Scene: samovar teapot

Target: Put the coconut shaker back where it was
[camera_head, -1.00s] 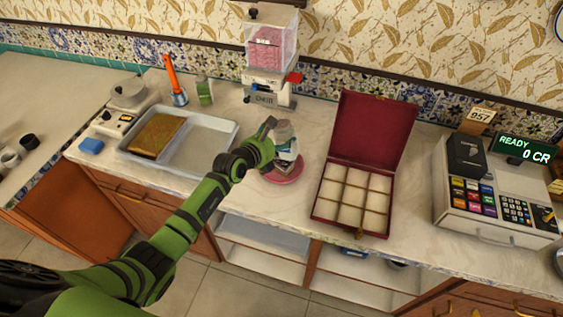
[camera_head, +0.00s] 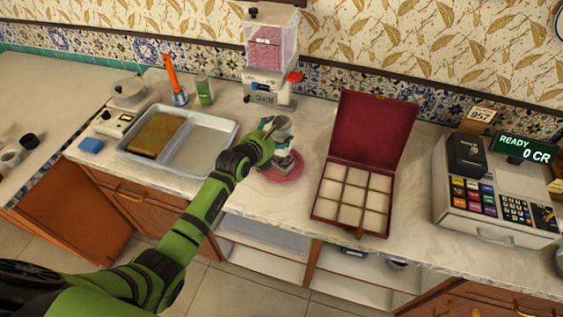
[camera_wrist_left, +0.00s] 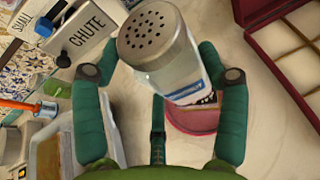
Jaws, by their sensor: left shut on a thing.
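The coconut shaker (camera_head: 281,127) is a clear-bodied container with a grey perforated lid. The left wrist view shows the lid and a blue-and-white label on the shaker (camera_wrist_left: 165,62). My left gripper (camera_head: 276,138) is shut around the shaker; in the left wrist view its green fingers (camera_wrist_left: 168,78) lie on both sides of it. The shaker is over the round pink dish (camera_head: 272,178). A small dark and pale thing shows on the dish under the shaker, partly hidden. I cannot tell how high the shaker is above the dish. My right gripper is out of view.
A green container (camera_head: 204,91) and an orange-handled tool stand behind the metal tray (camera_head: 229,134). A pink-filled dispenser (camera_head: 268,60) stands behind the gripper. The open red box (camera_head: 322,208) is right of the dish, with a register (camera_head: 492,205) farther right.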

